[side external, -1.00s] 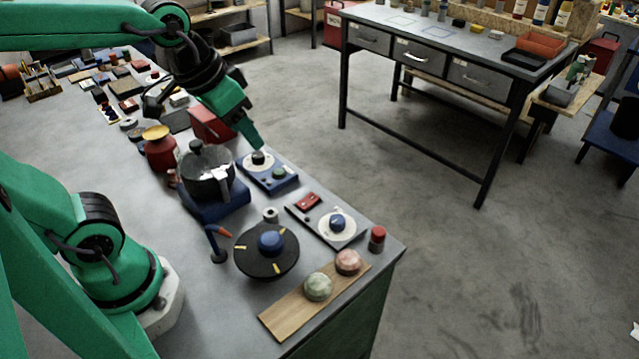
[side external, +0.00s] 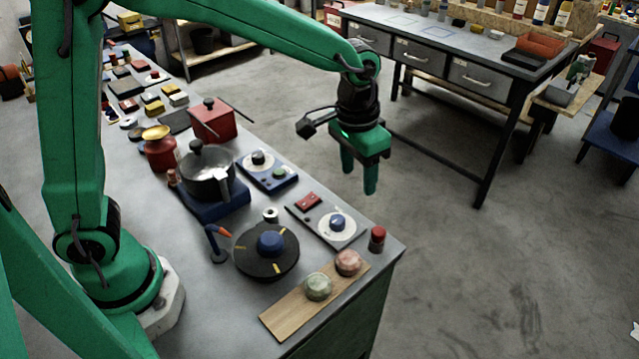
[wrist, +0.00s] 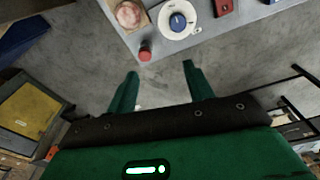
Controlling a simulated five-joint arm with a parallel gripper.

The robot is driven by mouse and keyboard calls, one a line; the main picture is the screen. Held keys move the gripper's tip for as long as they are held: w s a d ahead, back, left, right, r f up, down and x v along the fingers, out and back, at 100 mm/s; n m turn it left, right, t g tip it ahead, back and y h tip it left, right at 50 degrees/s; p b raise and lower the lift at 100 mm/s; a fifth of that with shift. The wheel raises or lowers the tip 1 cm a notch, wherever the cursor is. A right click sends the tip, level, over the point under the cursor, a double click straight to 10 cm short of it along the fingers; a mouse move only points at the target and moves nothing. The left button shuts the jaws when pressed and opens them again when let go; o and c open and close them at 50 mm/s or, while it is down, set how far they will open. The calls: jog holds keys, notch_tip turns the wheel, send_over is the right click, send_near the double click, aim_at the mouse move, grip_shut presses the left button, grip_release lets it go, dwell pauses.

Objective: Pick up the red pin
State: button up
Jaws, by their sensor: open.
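The red pin (side external: 377,239) is a short upright cylinder with a red top and a darker lower part, at the right corner of the grey workbench in the side view. In the wrist view the red pin (wrist: 145,50) shows near the bench edge, beyond and between the lines of my fingertips. My gripper (side external: 358,186) is open and empty, pointing down, above and behind the pin in the side view. In the wrist view my gripper (wrist: 160,70) has its two green fingers apart, over the floor beyond the bench edge.
A black disc (side external: 262,263) with a blue hub lies further left. Open floor lies right of the bench.

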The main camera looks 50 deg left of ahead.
jog(key=g, duration=0.1)
send_over(377, 231)
jog(key=shift+m, duration=0.3)
jog(key=f, duration=0.5)
jog(key=shift+d+f, duration=0.2)
jog(key=shift+f, duration=0.1)
jog(key=shift+f, duration=0.1)
jog(key=shift+f, duration=1.2)
jog(key=shift+f, duration=0.1)
jog(key=shift+a+f, duration=0.15)
jog(key=shift+f, duration=2.35)
jog(key=shift+c, duration=0.4)
jog(key=c, duration=1)
